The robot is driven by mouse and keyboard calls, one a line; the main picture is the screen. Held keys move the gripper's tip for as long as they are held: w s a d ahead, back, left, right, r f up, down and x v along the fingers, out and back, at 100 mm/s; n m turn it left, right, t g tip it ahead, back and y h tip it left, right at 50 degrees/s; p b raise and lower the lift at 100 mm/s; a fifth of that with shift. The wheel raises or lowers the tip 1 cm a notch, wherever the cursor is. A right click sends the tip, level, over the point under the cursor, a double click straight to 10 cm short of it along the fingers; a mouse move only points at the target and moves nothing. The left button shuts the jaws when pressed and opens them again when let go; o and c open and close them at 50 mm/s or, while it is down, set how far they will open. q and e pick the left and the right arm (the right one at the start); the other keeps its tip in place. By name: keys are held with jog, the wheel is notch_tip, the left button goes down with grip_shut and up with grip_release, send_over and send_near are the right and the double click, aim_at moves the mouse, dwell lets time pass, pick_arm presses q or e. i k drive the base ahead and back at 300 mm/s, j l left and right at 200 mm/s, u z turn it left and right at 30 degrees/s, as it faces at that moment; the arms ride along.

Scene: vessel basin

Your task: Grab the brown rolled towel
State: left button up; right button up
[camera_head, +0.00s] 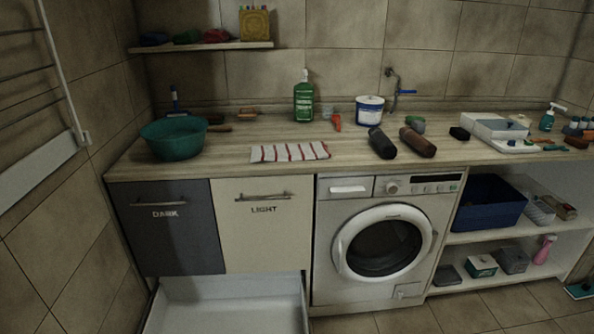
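The brown rolled towel (417,142) lies on the wooden countertop above the washing machine, right of the middle in the head view. It is a short cylinder lying at a slant. A dark grey or black roll (382,143) of similar shape lies just to its left. Neither of my grippers shows in the head view.
A red-striped cloth (290,152), a green basin (174,138), a green bottle (304,102) and a white tub (369,110) stand on the counter (245,140). A white tray (500,130) is at right. An open drawer (225,302) juts out below the cabinets.

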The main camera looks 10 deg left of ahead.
aim_at(418, 142)
jog(key=i+j+u, duration=0.15)
jog(key=u, duration=0.8)
jog(key=z, duration=2.35)
jog(key=i+z, duration=0.25)
jog(key=i, duration=3.35)
jog(key=i+u, duration=0.4)
jog(key=i+l+u, duration=0.2)
jog(key=u, duration=0.25)
jog(key=i+l+u, duration=0.4)
jog(key=k+j, duration=0.1)
